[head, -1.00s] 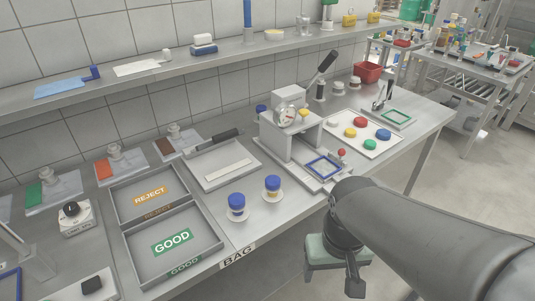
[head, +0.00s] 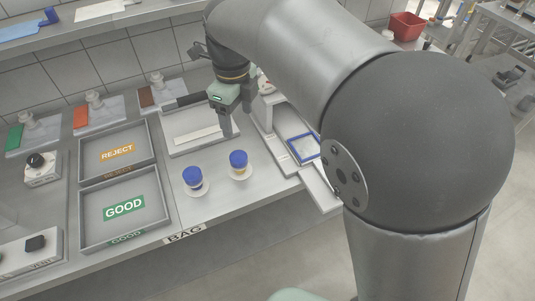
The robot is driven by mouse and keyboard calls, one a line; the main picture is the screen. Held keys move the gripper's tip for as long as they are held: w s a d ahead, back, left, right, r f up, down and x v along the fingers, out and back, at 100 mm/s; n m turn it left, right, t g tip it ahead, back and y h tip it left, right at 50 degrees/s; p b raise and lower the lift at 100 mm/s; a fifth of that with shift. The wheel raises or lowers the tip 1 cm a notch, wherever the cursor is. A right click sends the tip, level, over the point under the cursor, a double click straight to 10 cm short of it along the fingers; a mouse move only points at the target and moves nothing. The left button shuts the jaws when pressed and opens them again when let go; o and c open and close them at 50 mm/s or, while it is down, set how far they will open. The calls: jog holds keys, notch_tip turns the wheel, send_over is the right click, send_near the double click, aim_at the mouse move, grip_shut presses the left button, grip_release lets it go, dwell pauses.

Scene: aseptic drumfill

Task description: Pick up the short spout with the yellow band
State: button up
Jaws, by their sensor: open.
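Two short spouts with blue caps and pale round flanges stand upright on the steel bench. The right one (head: 238,161) shows a yellow band under its cap. The left one (head: 193,178) shows a pale body, and I cannot make out a yellow band on it. My gripper (head: 227,129) is open and points down, above and a little behind the yellow-banded spout. It is apart from both spouts. The exact gap between its fingers is hard to see from here.
A GOOD tray (head: 88,229) and a REJECT tray (head: 85,161) stand to the left. A shallow tray (head: 172,151) lies behind the spouts. A press with a blue frame (head: 303,149) is close on the right, partly hidden by my arm. Bare bench surrounds the spouts.

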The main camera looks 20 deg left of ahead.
aim_at(237, 156)
jog(key=f, duration=0.8)
jog(key=f+p, duration=0.1)
jog(key=f, duration=0.3)
jog(key=shift+s+a, duration=0.15)
jog(key=shift+a, duration=0.1)
jog(key=shift+a+f+p, duration=0.2)
jog(key=shift+f+p, duration=0.05)
jog(key=shift+f, duration=1.1)
jog(key=shift+a+f+p, duration=0.2)
jog(key=shift+f+p, duration=0.05)
jog(key=shift+f, duration=1.1)
jog(key=c, duration=1.1)
